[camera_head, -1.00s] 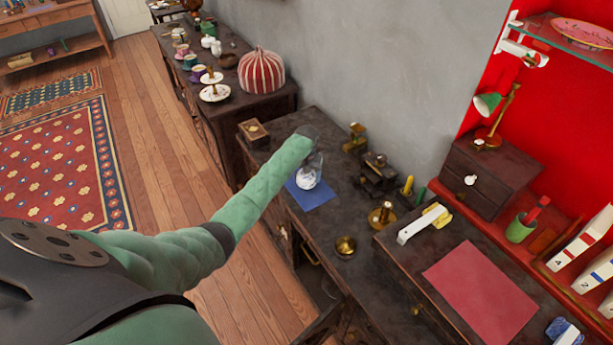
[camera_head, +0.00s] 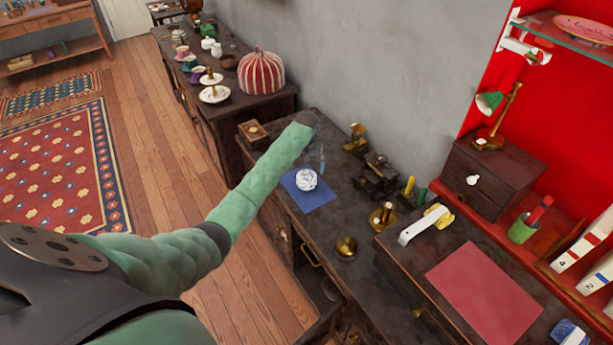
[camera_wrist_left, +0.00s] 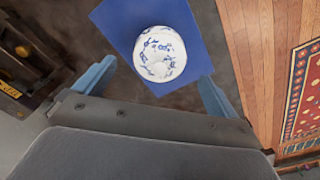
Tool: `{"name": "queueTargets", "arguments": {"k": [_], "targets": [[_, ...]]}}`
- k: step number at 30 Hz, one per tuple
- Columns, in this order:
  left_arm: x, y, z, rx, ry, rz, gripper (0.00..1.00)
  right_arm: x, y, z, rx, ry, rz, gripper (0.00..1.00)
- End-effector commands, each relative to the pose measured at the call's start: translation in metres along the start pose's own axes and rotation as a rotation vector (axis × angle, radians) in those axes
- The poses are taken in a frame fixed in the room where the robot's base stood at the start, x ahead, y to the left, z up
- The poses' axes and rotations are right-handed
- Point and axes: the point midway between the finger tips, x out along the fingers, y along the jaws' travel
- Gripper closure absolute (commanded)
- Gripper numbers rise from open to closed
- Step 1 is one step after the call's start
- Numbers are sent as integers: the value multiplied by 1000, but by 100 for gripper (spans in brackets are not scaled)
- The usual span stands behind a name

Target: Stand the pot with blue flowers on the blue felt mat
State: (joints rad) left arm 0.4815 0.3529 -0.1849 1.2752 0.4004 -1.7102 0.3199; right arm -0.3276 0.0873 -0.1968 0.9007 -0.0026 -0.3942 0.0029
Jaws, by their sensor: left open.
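The white pot with blue flowers (camera_head: 306,179) stands on the blue felt mat (camera_head: 318,202). In the left wrist view I look down on the pot (camera_wrist_left: 160,54), which appears upright on the mat (camera_wrist_left: 112,22). My left gripper (camera_head: 321,152) is open and empty, just behind and above the pot. In the left wrist view its two fingers (camera_wrist_left: 156,76) are spread wide on either side of the pot, with clear gaps. My right gripper is not in view.
A brass dish (camera_head: 346,247) and a candlestick (camera_head: 383,215) stand right of the mat. A small wooden box (camera_head: 253,131) is to the left, and dark metal pieces (camera_head: 376,170) stand behind on the right. The cabinet's front edge is close to the mat.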

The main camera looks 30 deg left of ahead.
Motion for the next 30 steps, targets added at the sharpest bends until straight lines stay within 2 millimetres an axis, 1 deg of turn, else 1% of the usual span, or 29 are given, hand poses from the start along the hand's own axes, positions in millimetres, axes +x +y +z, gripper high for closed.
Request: {"name": "queueTargets", "arguments": {"k": [1, 6, 9, 12, 18, 30], "targets": [[-7, 0, 0, 1, 4, 0, 4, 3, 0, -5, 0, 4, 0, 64], [-37, 1, 0, 2, 2, 0, 4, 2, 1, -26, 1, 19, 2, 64], [-50, 1, 0, 1, 1, 0, 4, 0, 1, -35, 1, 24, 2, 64], [-59, 0, 0, 1, 1, 0, 4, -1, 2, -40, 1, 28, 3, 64], [-66, 0, 0, 1, 0, 0, 4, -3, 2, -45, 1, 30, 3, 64], [-65, 0, 0, 1, -1, 0, 4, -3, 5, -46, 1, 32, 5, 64]]}}
